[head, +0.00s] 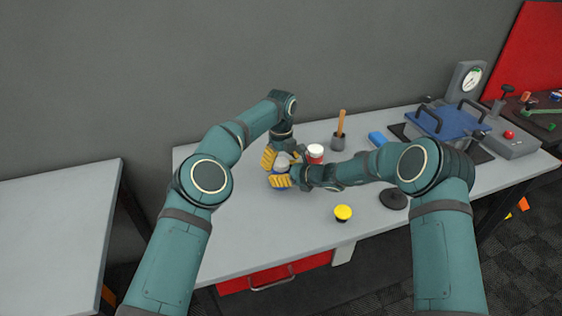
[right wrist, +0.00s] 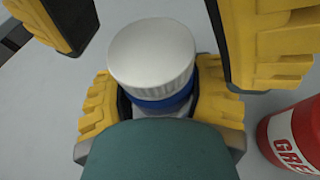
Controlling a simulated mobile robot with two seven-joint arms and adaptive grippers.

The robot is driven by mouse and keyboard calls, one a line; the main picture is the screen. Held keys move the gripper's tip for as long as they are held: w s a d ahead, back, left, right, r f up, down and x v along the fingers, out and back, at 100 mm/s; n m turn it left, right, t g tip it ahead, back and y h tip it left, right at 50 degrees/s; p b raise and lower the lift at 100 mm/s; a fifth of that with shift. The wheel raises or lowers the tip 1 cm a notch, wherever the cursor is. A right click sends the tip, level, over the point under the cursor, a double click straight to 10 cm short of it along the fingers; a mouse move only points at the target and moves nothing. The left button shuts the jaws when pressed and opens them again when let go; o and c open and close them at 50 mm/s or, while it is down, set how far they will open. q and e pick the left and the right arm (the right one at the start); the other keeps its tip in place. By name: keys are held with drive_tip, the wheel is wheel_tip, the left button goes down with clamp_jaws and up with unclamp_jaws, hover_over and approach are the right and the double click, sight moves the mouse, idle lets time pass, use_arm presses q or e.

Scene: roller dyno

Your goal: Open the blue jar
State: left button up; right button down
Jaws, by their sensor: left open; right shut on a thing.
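The blue jar (right wrist: 160,102) has a ribbed white lid (right wrist: 152,55) and stands upright on the table; it also shows in the head view (head: 280,188), mostly covered by my grippers. My right gripper (head: 284,178) is shut on the jar's body, its yellow fingers on either side below the lid. My left gripper (head: 281,158) is open above the jar. Its two yellow fingers show in the right wrist view (right wrist: 160,35), spread wide to either side of the lid and apart from it. The lid sits on the jar.
A red jar with a white lid (head: 315,154) stands close to the right of the grippers. Behind it is a grey pot with a wooden handle (head: 338,142). A yellow-topped button (head: 343,213) and a black disc (head: 394,200) lie toward the front right. The table's left part is clear.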

use_arm(q)
drive_tip(key=shift+o, duration=0.2)
wheel_tip(320, 180, up, 4)
drive_tip(key=shift+r, duration=0.15)
wheel_tip(320, 180, up, 3)
drive_tip(key=m, duration=0.3)
drive_tip(key=shift+f, duration=3.9)
drive_tip(key=c, duration=1.3)
drive_tip(key=shift+n, duration=1.5)
drive_tip(key=o, duration=1.2)
drive_tip(key=shift+o, duration=0.2)
drive_tip(key=shift+r, duration=0.1)
